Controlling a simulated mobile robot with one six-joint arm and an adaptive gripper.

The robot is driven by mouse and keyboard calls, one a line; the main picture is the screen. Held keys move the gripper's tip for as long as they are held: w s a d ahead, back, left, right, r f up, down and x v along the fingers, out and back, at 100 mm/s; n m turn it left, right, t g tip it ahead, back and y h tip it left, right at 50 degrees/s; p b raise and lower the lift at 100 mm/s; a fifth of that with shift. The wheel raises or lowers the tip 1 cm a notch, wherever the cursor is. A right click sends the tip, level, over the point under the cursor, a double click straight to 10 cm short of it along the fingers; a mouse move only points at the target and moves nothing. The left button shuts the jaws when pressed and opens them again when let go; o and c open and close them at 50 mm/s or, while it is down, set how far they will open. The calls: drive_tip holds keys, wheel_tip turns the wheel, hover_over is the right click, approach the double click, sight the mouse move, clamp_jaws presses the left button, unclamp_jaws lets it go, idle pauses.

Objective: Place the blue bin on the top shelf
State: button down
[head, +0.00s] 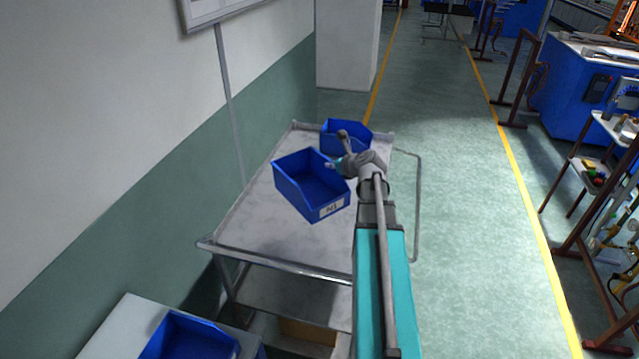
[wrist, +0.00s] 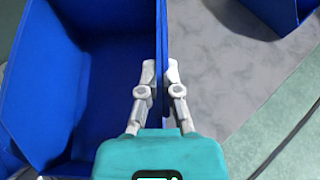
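A blue bin (head: 331,206) with a white label on its front is over the grey top shelf (head: 240,222) of a metal cart. I cannot tell whether its base touches the shelf. My gripper (head: 338,165) is at the bin's right side. In the wrist view, my gripper (wrist: 160,72) has one finger inside the blue bin (wrist: 40,85) and one outside. The fingers are closed on the bin's side wall, which shows as a thin edge between them. The bin is empty.
A second blue bin (head: 345,128) stands at the far end of the top shelf, close behind. Another blue bin (head: 188,340) is on a white surface at the lower left. The cart has a lower shelf (head: 290,298). A wall (head: 150,170) runs along the left.

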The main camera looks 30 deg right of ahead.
drive_tip(key=shift+s+d, duration=0.15)
drive_tip(key=shift+d, duration=0.1)
drive_tip(key=w+d+f+m+h+b, duration=0.1)
drive_tip(key=w+d+f+b, duration=0.3)
drive_tip(key=d, duration=0.3)
drive_tip(key=shift+w+d+f, duration=0.2)
drive_tip(key=shift+w, duration=0.25)
drive_tip(key=w+d+f+b, duration=0.5)
drive_tip(key=w+f+b, duration=0.4)
drive_tip(key=w, duration=0.3)
drive_tip(key=shift+d, duration=0.1)
drive_tip(key=shift+w+f+b, duration=0.1)
drive_tip(key=shift+b, duration=0.2)
